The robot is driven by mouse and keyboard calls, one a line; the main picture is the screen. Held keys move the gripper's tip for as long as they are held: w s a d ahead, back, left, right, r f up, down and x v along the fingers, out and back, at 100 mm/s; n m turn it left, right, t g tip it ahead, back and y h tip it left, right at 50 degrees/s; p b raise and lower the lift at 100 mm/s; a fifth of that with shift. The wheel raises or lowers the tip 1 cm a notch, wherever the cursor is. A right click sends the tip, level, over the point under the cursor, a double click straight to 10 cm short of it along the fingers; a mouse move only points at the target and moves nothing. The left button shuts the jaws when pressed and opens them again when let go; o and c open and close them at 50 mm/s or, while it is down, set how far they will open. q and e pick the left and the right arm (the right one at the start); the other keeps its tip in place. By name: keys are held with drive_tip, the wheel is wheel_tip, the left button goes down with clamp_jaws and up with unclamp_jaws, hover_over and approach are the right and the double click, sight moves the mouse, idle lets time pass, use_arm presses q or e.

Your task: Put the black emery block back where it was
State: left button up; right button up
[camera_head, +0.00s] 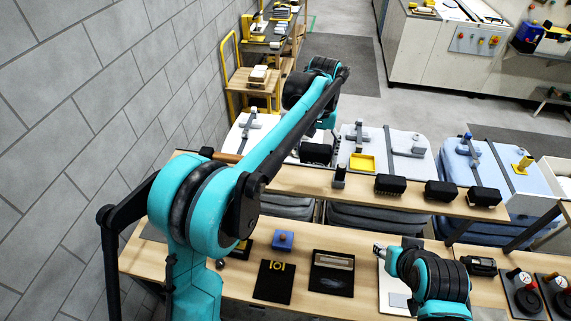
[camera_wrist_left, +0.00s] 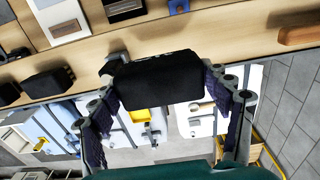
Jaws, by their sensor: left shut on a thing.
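A black emery block (camera_head: 315,153) is held by my left gripper (camera_head: 317,141), beyond the raised shelf's far edge in the head view. In the left wrist view the block (camera_wrist_left: 160,82) fills the space between the two fingers, with the shelf just beyond it. Similar black blocks (camera_head: 390,184), (camera_head: 440,192), (camera_head: 485,196) stand in a row along the shelf (camera_head: 280,180). My left forearm hides part of the gripper. My right arm is at the bottom right, and its end (camera_head: 379,250) is above the bench; its jaws are not clear.
A dark upright post (camera_head: 340,173) stands on the shelf left of the block row. A brown bar (camera_head: 226,157) lies at its left end. Below, the bench (camera_head: 215,285) carries a blue box (camera_head: 283,240) and black trays (camera_head: 331,273). Covered hoppers (camera_head: 400,150) stand behind.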

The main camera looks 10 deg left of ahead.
use_arm(q)
drive_tip(key=a+f, duration=0.2)
drive_tip(key=a, duration=0.1)
drive_tip(key=a+f, duration=0.1)
drive_tip(key=a, duration=0.2)
drive_tip(key=a+f+p, duration=0.1)
drive_tip(key=a+f, duration=0.1)
drive_tip(key=a, duration=0.1)
drive_tip(key=shift+w+a+f, duration=0.3)
drive_tip(key=shift+w+f, duration=0.05)
drive_tip(key=shift+w, duration=0.05)
wheel_tip(320, 180, down, 3)
drive_tip(key=shift+f+p, duration=0.1)
drive_tip(key=shift+p, duration=0.25)
drive_tip(key=shift+f, duration=0.45)
drive_tip(key=o, duration=1.3)
drive_tip(key=shift+f, duration=0.15)
drive_tip(key=shift+c, duration=0.2)
